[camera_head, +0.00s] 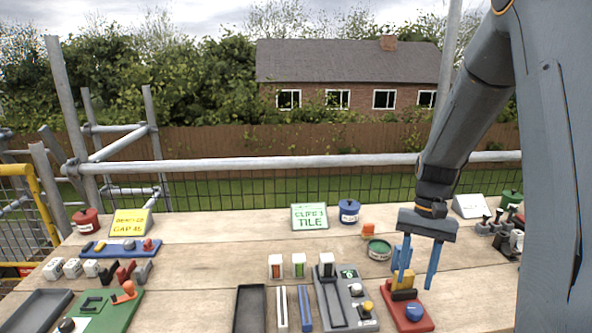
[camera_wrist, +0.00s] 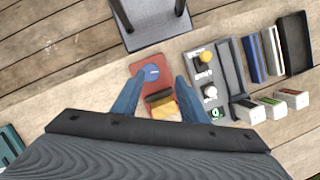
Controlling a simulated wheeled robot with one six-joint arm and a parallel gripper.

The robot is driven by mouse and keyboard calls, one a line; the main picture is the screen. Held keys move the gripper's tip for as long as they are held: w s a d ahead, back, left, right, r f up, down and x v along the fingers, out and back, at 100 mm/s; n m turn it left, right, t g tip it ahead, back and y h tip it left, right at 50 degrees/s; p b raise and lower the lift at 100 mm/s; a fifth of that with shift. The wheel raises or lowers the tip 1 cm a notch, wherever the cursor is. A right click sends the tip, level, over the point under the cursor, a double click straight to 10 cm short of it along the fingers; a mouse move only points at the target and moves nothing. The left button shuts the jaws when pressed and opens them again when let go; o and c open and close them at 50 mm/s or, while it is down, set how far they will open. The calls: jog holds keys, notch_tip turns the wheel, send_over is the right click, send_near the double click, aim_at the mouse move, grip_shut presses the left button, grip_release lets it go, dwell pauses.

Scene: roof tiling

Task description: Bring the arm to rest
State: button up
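My gripper (camera_head: 414,275) hangs at the right of the bench with its two blue fingers spread apart. It also shows in the wrist view (camera_wrist: 156,88). Between and below the fingers is a red base (camera_head: 412,317) carrying a yellow and black block (camera_head: 404,285) and a blue knob (camera_head: 414,311). In the wrist view the red base (camera_wrist: 149,63) shows between the fingers, with bare space on both sides of the yellow block (camera_wrist: 165,109). Nothing is seen gripped. I cannot tell exactly how high the fingertips are above the base.
A grey panel (camera_head: 354,314) with knobs stands left of the red base. Sign cards, including the green one (camera_head: 309,217), stand along the back.

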jog(key=s+a+r+n+t+h, duration=0.1)
jog(key=s+a+n+t, duration=0.3)
jog(key=s+a, duration=0.6)
jog(key=shift+s+a+r+n+h, duration=0.3)
jog(key=shift+a+r+n, duration=0.45)
jog(key=shift+a, duration=0.2)
